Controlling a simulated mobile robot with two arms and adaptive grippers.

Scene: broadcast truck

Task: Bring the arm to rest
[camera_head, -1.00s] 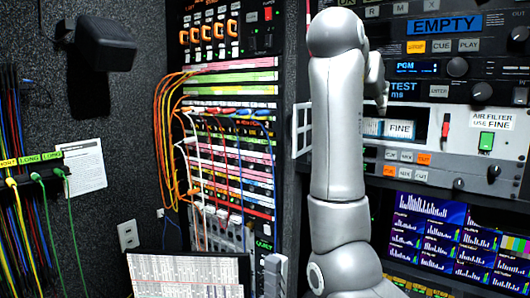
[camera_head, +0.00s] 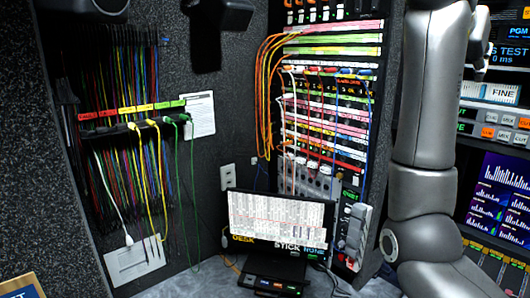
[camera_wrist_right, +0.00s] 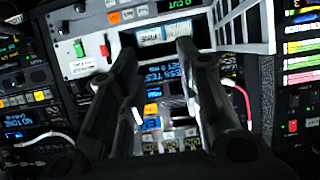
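My right arm (camera_head: 428,100) stands raised on the right of the head view, silver and nearly upright, in front of the equipment racks. Its gripper is mostly hidden behind the arm's upper part there. In the right wrist view the two dark fingers of my right gripper (camera_wrist_right: 155,75) are spread apart with nothing between them. Beyond them is the rack front with a FINE display (camera_wrist_right: 163,33). My left arm and left gripper are not in view.
A patch bay (camera_head: 325,120) with orange, red and white cables stands left of my arm. A small monitor (camera_head: 280,217) stands on the desk below it. Hanging cables (camera_head: 125,85) cover the left wall.

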